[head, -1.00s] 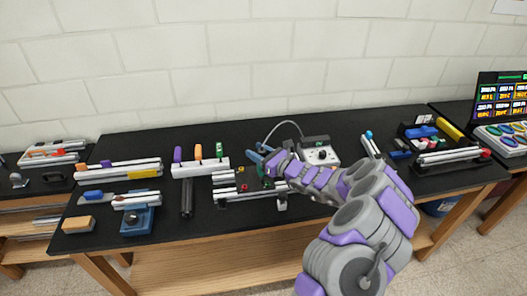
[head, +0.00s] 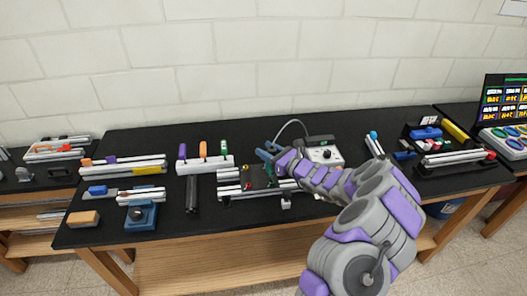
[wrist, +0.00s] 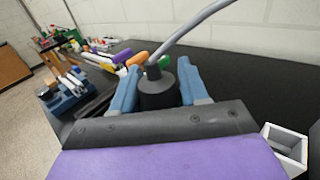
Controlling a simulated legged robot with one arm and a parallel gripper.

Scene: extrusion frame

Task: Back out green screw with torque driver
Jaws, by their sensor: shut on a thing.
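My gripper (head: 267,151) is above the back of the extrusion frame (head: 232,195) in the head view. Its blue fingers, which also show in the wrist view (wrist: 158,76), are shut around the dark, round body of the torque driver (wrist: 159,96). A grey cable rises from the driver's top. The driver's tip is hidden in both views. The frame has silver bars around a dark plate with small coloured screws. A small green spot, likely the green screw (head: 271,172), shows beside my arm. I cannot tell whether the driver touches it.
A white control box (head: 325,155) with a dial stands behind my forearm. A white rack (head: 188,168) with purple, orange and green handles stands left of the frame. A blue vise (head: 141,216) and a tan block (head: 83,219) are at the front left. Bins and bars lie right.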

